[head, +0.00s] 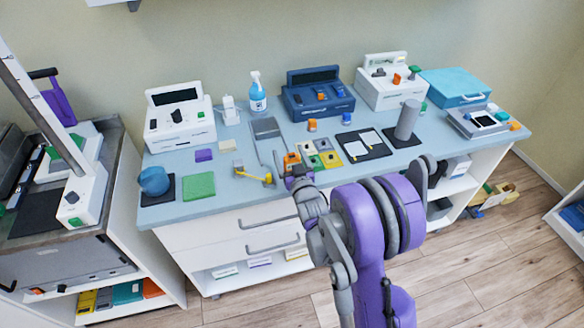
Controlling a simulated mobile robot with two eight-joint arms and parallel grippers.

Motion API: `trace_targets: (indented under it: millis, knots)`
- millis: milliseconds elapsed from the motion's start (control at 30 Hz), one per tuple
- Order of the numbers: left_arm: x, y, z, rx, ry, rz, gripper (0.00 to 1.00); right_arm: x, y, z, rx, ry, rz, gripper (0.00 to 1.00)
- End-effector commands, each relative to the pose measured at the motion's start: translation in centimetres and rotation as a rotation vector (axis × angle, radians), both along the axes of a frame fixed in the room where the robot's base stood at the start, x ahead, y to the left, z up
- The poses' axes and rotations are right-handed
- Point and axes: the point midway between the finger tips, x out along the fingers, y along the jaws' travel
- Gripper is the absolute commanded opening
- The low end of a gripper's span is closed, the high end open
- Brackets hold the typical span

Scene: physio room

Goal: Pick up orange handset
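A small orange object (291,161), possibly the orange handset, lies near the front middle of the blue counter (225,165). My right gripper (297,177) is at the counter's front edge, right at this orange object. Its fingers are small and partly hidden by my own wrist, so I cannot tell whether they are open or shut, or whether they touch the object. Other small orange pieces are an orange block (312,125) farther back and an orange piece (396,79) on the white device at the back right. My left gripper is not in view.
Close by are several coloured blocks (330,159), a yellow tool (254,175), a grey tray (265,128) and a black mat (364,146) with cards. A grey cylinder (407,120) stands to the right.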

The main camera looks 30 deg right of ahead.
Motion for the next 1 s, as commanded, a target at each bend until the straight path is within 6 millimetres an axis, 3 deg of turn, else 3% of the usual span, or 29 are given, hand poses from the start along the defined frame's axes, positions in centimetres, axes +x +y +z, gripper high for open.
trace_targets:
  millis: [67,467,767,1000]
  knots:
    - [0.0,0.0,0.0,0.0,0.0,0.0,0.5,0.0,0.0,0.0,0.0,0.0,0.0,0.7]
    - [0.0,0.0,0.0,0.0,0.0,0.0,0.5,0.0,0.0,0.0,0.0,0.0,0.0,0.0]
    - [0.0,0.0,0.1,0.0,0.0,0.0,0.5,0.0,0.0,0.3,0.0,-0.001,0.0,0.0]
    - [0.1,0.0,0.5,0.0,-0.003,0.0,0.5,-0.1,0.0,3.1,0.0,-0.001,0.0,0.0]
